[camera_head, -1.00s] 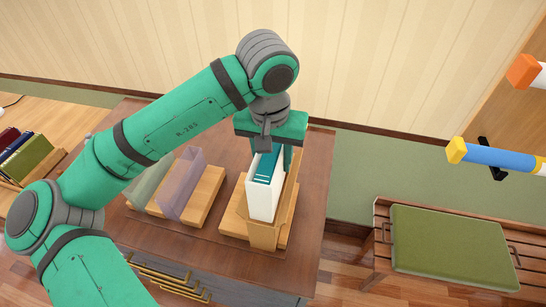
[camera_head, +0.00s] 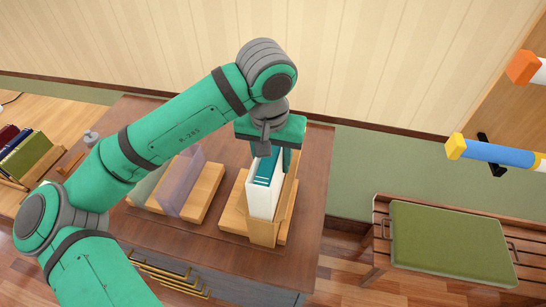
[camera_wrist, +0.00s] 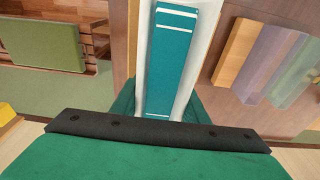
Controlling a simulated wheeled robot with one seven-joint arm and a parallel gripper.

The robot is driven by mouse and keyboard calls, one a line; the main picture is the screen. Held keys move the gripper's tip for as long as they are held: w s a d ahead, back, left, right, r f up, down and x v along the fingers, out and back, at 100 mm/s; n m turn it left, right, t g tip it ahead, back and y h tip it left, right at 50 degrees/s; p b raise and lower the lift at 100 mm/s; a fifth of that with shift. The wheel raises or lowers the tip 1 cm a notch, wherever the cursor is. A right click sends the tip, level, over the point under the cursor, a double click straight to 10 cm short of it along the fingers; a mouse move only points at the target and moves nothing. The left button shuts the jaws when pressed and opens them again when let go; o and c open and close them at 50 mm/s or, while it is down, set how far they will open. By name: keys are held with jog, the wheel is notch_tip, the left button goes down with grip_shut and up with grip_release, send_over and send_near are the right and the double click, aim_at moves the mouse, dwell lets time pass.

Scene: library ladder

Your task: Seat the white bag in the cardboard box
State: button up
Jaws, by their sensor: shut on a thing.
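The white bag (camera_head: 262,193) stands nearly upright below my gripper (camera_head: 271,150), with a teal book-like item (camera_head: 268,168) inside it. The cardboard box (camera_head: 264,233) is a narrow tan holder around the bag's lower front and right side. The bag's lower end is hidden behind the box's front wall, so I cannot tell whether it touches the bottom. My gripper is shut on the bag near its top. In the wrist view the white bag (camera_wrist: 197,70) and teal item run up from the palm; the fingertips are mostly hidden.
The box stands on a wooden board (camera_head: 231,217) on a dark cabinet top (camera_head: 312,190). To the left, another board (camera_head: 206,196) carries translucent lavender (camera_head: 181,181) and greenish holders. Books (camera_head: 30,156) stand far left. A bench with a green cushion (camera_head: 450,235) is at right.

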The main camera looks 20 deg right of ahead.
jog(key=shift+f, duration=1.55)
jog(key=o, duration=1.2)
jog(key=shift+c, duration=0.2)
jog(key=shift+r, duration=0.1)
jog(key=shift+o, duration=0.3)
jog(key=r, duration=0.3)
jog(key=s+r, duration=0.1)
jog(key=r, duration=0.3)
jog(key=a+r, duration=0.1)
jog(key=r, duration=0.2)
jog(key=shift+s+r, duration=0.15)
jog(key=shift+r, duration=0.15)
